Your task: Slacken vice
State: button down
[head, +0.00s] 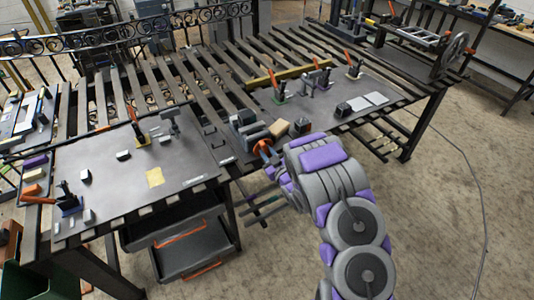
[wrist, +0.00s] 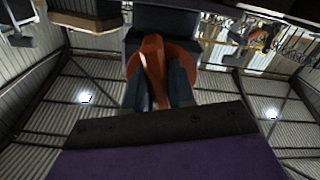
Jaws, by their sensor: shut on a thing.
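The vice (head: 244,124) is a dark grey block at the front edge of the slatted bench, about mid-bench. Its orange handle (head: 262,146) faces me. My gripper (head: 267,155) reaches the handle from the right and is shut on it. In the wrist view the orange handle (wrist: 152,62) shows as a round disc with a raised bar. The dark fingers of my gripper (wrist: 158,88) lie on either side of the bar. The vice body (wrist: 162,20) is dark behind it. The jaw gap of the vice is too small to tell.
A dark plate (head: 110,185) with small blocks and clamps lies left of the vice. Another plate (head: 330,105) with orange-handled clamps lies to the right. A drawer unit (head: 185,245) stands below the bench front. The floor (head: 440,210) at right is clear apart from a cable.

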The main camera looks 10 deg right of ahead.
jog(key=shift+f, duration=0.1)
jog(key=c, duration=1)
grip_release()
jog(key=shift+w, duration=0.15)
jog(key=shift+c, duration=0.2)
jog(key=p+v, duration=0.2)
jog(key=v, duration=1.5)
jog(key=shift+s, duration=0.2)
